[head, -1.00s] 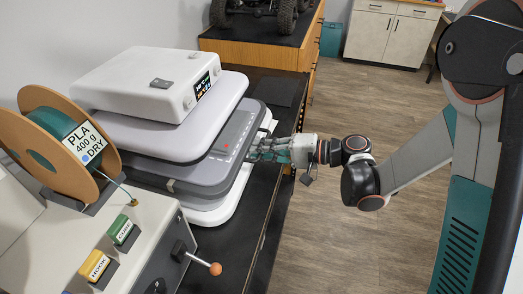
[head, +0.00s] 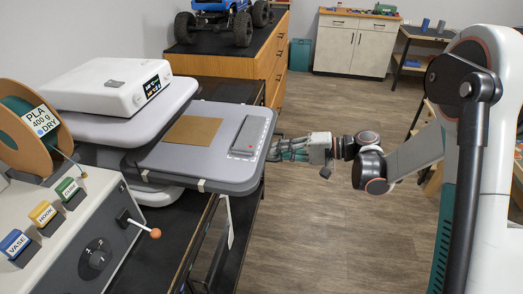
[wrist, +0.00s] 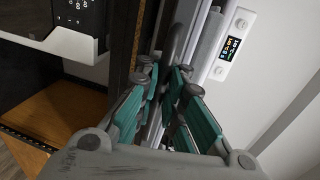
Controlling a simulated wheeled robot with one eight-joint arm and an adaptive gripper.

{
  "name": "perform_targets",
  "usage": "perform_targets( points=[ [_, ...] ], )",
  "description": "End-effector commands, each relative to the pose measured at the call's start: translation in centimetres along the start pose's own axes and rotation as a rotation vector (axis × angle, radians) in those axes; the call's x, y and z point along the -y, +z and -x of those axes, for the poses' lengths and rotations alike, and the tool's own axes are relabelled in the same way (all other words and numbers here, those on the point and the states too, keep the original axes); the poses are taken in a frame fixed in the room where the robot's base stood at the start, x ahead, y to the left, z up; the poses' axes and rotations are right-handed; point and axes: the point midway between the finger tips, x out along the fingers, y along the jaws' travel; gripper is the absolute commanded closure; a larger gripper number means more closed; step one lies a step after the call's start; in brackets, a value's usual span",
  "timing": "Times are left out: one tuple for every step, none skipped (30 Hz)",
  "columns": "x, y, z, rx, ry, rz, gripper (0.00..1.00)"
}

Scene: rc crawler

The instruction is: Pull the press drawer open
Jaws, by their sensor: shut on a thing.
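The heat press (head: 105,88) is a white and grey machine on a dark bench at left. Its grey drawer (head: 170,162) stands well out from under the upper plate, over the bench's front edge. A brown square sheet (head: 193,130) and a dark grey rectangular plate (head: 250,134) lie on it. My gripper (head: 277,149) is at the drawer's front edge, its teal fingers closed around the handle. The wrist view shows the grey handle (wrist: 178,43) between the fingers (wrist: 167,78). The fingers partly hide the grip.
A spool (head: 30,118) and a control box with labelled blocks and an orange-knobbed lever (head: 155,233) stand at front left. A blue crawler (head: 215,20) sits on a wooden cabinet (head: 262,62) behind. The floor (head: 310,225) around my gripper is clear.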

Motion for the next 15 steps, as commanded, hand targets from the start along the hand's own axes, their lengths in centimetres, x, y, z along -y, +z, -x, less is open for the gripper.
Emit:
perform_targets(
  points=[
    [-0.2, -0.1, 1.0, -0.004, -0.001, -0.001, 1.0],
    [-0.3, -0.1, 1.5, -0.005, -0.001, -0.001, 1.0],
    [-0.4, -0.1, 2.0, -0.004, -0.001, -0.001, 1.0],
    [-0.5, -0.1, 2.4, -0.003, -0.001, -0.001, 1.0],
    [-0.5, -0.1, 2.8, -0.004, -0.001, -0.001, 1.0],
    [-0.6, -0.1, 3.1, -0.004, -0.001, -0.001, 1.0],
    [-0.7, -0.1, 3.4, -0.003, -0.001, 0.0, 1.0],
    [-0.7, -0.1, 3.6, -0.003, -0.001, 0.0, 1.0],
    [-0.7, 0.0, 3.8, -0.002, -0.001, 0.0, 1.0],
    [-0.8, 0.0, 4.0, -0.002, -0.001, 0.0, 1.0],
    [-0.8, 0.0, 4.1, -0.002, -0.001, 0.0, 1.0],
    [-0.8, 0.0, 4.3, -0.002, -0.001, 0.0, 1.0],
    [-0.8, -0.1, 4.3, -0.002, -0.001, 0.0, 1.0],
    [-0.8, -0.1, 4.4, -0.002, -0.001, 0.0, 1.0],
    [-0.8, -0.1, 4.4, -0.002, -0.002, 0.0, 1.0]
  ],
)
